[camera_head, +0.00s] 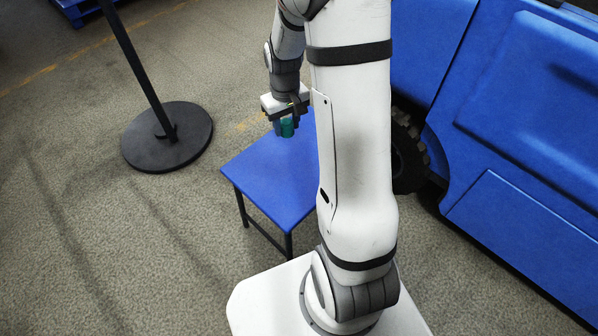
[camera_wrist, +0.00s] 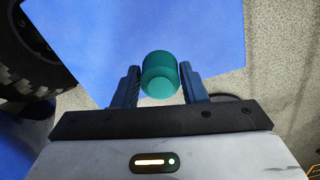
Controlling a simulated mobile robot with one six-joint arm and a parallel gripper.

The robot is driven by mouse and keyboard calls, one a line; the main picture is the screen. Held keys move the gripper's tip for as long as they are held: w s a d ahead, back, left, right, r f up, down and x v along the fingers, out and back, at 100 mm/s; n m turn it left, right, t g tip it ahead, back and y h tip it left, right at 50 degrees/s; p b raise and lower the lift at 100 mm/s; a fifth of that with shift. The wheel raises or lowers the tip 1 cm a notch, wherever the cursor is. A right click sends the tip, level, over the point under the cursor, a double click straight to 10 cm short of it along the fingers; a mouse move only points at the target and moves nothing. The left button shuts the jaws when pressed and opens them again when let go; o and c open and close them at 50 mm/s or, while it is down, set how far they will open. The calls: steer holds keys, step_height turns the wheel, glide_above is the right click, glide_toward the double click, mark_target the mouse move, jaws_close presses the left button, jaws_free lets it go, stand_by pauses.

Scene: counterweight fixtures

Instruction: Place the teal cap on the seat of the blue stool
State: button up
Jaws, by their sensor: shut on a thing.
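The teal cap (camera_wrist: 160,76) is a short rounded cylinder held between the two fingers of my gripper (camera_wrist: 159,86) in the wrist view. In the head view the cap (camera_head: 287,127) shows below my gripper (camera_head: 285,117), over the far part of the blue stool's seat (camera_head: 274,185). The seat is a flat square on dark legs. It fills much of the wrist view (camera_wrist: 150,30) behind the cap. I cannot tell whether the cap's underside touches the seat. My arm hides the seat's right side.
A black post on a round base (camera_head: 167,137) stands left of the stool. A large blue vehicle (camera_head: 500,120) with a dark tyre (camera_head: 408,150) is close on the right. A blue pallet (camera_head: 80,8) lies at the far left.

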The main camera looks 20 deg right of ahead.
steer(key=b, duration=0.3)
glide_toward(292, 164)
step_height(292, 164, down, 6)
steer(key=b, duration=0.4)
steer(key=shift+f+b, duration=0.15)
steer(key=shift+b, duration=0.15)
steer(key=o, duration=0.7)
